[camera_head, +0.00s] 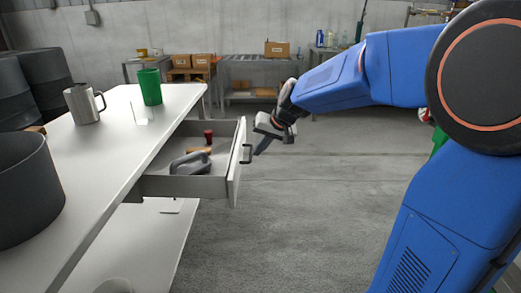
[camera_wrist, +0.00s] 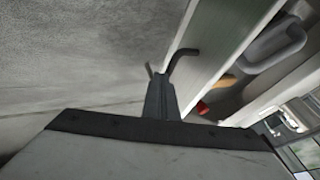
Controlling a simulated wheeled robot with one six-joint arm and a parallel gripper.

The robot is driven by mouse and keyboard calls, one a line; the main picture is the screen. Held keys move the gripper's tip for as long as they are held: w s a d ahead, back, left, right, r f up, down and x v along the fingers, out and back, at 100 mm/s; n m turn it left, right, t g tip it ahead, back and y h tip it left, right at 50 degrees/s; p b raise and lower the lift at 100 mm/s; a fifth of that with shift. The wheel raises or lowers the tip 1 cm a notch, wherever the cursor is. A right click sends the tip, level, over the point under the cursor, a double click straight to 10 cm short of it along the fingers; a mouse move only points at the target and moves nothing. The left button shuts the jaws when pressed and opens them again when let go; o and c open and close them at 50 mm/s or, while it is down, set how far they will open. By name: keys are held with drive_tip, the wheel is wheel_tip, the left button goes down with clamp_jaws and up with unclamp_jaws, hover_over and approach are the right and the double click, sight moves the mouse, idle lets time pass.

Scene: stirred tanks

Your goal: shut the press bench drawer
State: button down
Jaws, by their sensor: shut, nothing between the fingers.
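The press bench drawer (camera_head: 236,165) is pulled open from under the white bench top (camera_head: 135,110). Its front panel carries a dark bar handle (camera_head: 247,153), which also shows in the wrist view (camera_wrist: 180,62). My gripper (camera_head: 261,148) is shut and empty, just right of the drawer front near the handle. In the wrist view the closed fingers (camera_wrist: 160,88) appear close to the handle; I cannot tell whether they touch it. Inside the drawer lie a grey handled object (camera_head: 190,163) and a small red-topped item (camera_head: 208,137).
On the bench top stand a metal mug (camera_head: 83,104), a green cup (camera_head: 150,87) and a dark round pot (camera_head: 25,190). Dark barrels (camera_head: 45,80) stand behind at left. Shelves with cardboard boxes (camera_head: 277,49) line the back wall. The floor right of the drawer is clear.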

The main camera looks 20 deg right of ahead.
drive_tip(key=w+a, duration=0.2)
drive_tip(key=a, duration=0.6)
drive_tip(key=w+a, duration=0.3)
drive_tip(key=a, duration=0.5)
drive_tip(key=w+a, duration=0.2)
drive_tip(key=a, duration=0.6)
drive_tip(key=shift+w, duration=0.4)
drive_tip(key=shift+w+a, duration=0.3)
drive_tip(key=shift+a, duration=0.5)
drive_tip(key=shift+r, duration=0.1)
